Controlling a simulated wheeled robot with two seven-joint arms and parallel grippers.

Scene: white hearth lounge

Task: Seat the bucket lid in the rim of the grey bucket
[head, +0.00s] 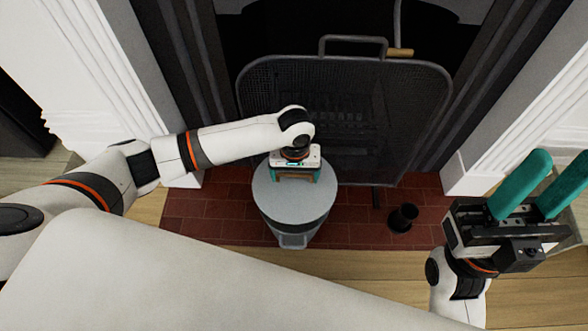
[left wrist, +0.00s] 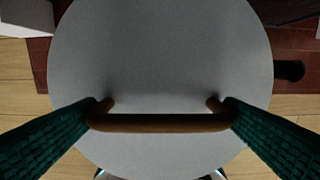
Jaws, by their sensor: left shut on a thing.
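The bucket lid (head: 292,200) is a round grey disc with a brown wooden bar handle (left wrist: 160,123). It lies over the top of the grey bucket (head: 309,232), which stands on the red brick hearth. The lid hides the bucket's rim, so I cannot tell whether it sits in the rim or just above it. My left gripper (head: 296,175) is over the lid, shut on its handle, with a green finger at each end of the bar in the left wrist view. My right gripper (head: 541,188) is empty at the right, its green fingers apart.
A black mesh fire screen (head: 345,110) stands close behind the bucket, before the fireplace. A small black cup-like object (head: 403,217) stands on the red brick hearth (head: 200,215) to the right. Wooden floor lies in front.

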